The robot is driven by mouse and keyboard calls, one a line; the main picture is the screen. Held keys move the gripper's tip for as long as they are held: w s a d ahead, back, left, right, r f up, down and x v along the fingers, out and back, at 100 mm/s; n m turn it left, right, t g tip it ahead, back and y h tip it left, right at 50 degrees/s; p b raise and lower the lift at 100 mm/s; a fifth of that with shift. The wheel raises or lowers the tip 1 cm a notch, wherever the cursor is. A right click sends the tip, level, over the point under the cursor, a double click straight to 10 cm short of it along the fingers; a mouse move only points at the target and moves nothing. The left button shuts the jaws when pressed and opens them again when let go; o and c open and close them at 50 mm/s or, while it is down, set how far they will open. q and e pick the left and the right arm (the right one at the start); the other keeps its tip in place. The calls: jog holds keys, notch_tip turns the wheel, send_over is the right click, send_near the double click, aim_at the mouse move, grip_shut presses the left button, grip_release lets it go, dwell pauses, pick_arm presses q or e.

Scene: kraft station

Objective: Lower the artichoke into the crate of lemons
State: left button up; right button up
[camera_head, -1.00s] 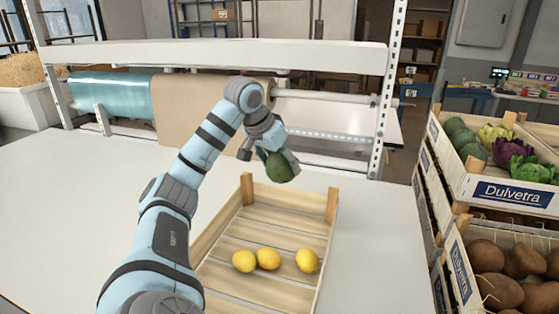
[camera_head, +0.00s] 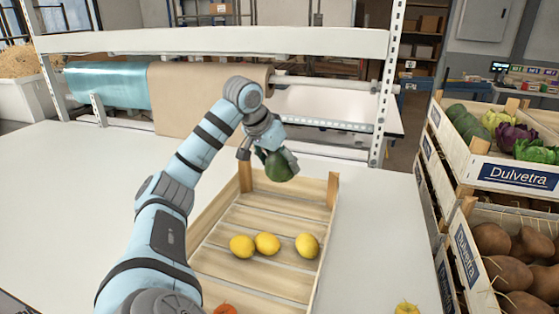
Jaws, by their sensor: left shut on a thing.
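The wooden crate (camera_head: 307,191) stands on the white table with its slatted floor showing. Three lemons lie in it: one on the left (camera_head: 242,246), one beside it (camera_head: 267,244), and one near the right wall (camera_head: 307,245). My left gripper (camera_head: 268,163) is shut on the dark green artichoke (camera_head: 280,167) and holds it in front of the crate's far end in the picture. The fingers hide part of the artichoke. I cannot tell its exact height over the crate floor. My right gripper is not in view.
A red fruit (camera_head: 225,309) shows at the crate's near end, cut by the frame. A yellow-red fruit (camera_head: 406,309) lies right of it. Stacked produce crates (camera_head: 518,174) stand at the right. A paper roll rack (camera_head: 205,97) stands behind. The table's left side (camera_head: 70,200) is clear.

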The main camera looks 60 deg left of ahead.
aim_at(270, 169)
pick_arm(q)
notch_tip(270, 169, down, 6)
jog(key=b, duration=0.5)
jog(key=shift+f, duration=0.25)
jog(key=shift+f+b, duration=0.4)
jog(key=shift+b, duration=0.15)
dwell(0.3)
jog(key=o, duration=1.4)
jog(key=shift+r, duration=0.1)
jog(key=v, duration=0.7)
jog(key=shift+s+d+r, duration=0.1)
jog(key=shift+s+r, duration=0.1)
jog(key=shift+r, duration=0.05)
